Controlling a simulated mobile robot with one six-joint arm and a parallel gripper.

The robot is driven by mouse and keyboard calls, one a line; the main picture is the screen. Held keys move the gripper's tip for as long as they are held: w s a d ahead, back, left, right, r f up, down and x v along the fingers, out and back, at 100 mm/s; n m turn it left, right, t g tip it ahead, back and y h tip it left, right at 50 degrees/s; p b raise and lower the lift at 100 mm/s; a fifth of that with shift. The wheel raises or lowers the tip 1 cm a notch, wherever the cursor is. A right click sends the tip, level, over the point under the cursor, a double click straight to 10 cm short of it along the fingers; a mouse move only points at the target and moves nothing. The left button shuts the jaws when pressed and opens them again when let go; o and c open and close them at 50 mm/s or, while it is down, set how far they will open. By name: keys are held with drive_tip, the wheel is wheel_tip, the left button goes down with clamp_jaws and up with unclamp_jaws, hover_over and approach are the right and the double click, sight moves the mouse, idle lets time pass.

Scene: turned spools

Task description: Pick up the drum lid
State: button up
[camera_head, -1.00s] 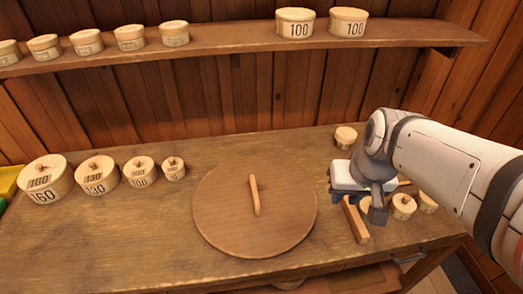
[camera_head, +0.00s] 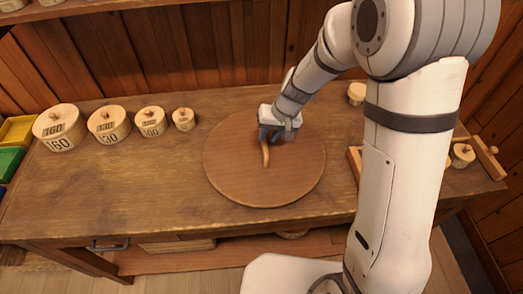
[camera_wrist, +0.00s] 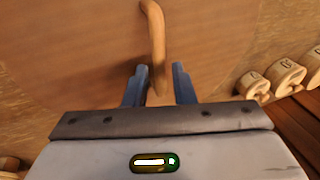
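The drum lid (camera_head: 235,165) is a large round brown wooden disc lying flat on the workbench. It fills much of the wrist view (camera_wrist: 80,50). A slim, slightly curved wooden handle (camera_head: 265,153) stands across its middle, also seen in the wrist view (camera_wrist: 156,40). My gripper (camera_head: 272,137) is over the far end of the handle. In the wrist view my gripper (camera_wrist: 158,80) is open, one blue-grey finger on each side of the handle's end, with visible gaps. I cannot tell exactly how low the fingertips are.
My arm hides part of the right side, where small knobbed pieces (camera_head: 462,155) stand. The front-left bench is clear.

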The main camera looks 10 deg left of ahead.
sight(264, 142)
drive_tip(key=x, duration=0.5)
drive_tip(key=shift+f+p, duration=0.15)
drive_tip(key=shift+p, duration=0.25)
clamp_jaws()
drive_tip(key=shift+w, duration=0.1)
idle(0.9)
